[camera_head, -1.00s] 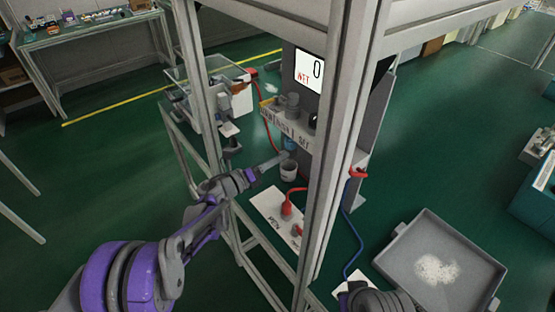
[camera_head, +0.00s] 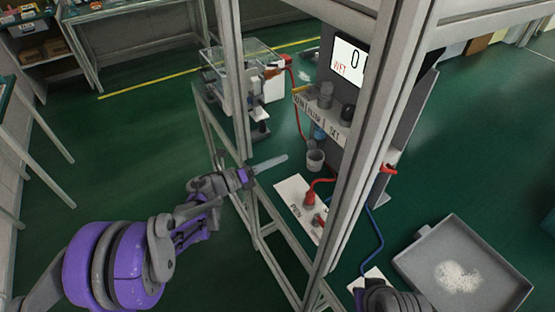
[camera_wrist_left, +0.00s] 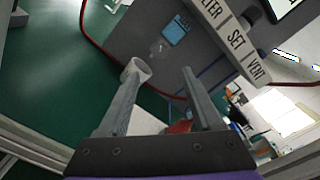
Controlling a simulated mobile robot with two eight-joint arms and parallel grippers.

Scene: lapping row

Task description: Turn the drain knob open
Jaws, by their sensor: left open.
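My left gripper (camera_head: 283,160) is open and empty in the head view, left of a cabinet inside the metal frame. In the left wrist view its two fingers (camera_wrist_left: 160,88) stand apart. A white plate (camera_head: 289,188) carries red fittings (camera_head: 310,198), below and right of the gripper and not touching it. A red lever (camera_head: 388,169) sticks out at the frame's right post. I cannot tell which red part is the drain knob. A red piece (camera_wrist_left: 181,126) shows partly hidden between the fingers. A dark grey part of my right arm shows at the bottom edge; its fingers cannot be made out.
Metal posts (camera_head: 372,140) stand close right of my left gripper. A labelled shelf (camera_head: 322,117) and display (camera_head: 349,62) are above. A grey tray (camera_head: 440,262) holds white powder.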

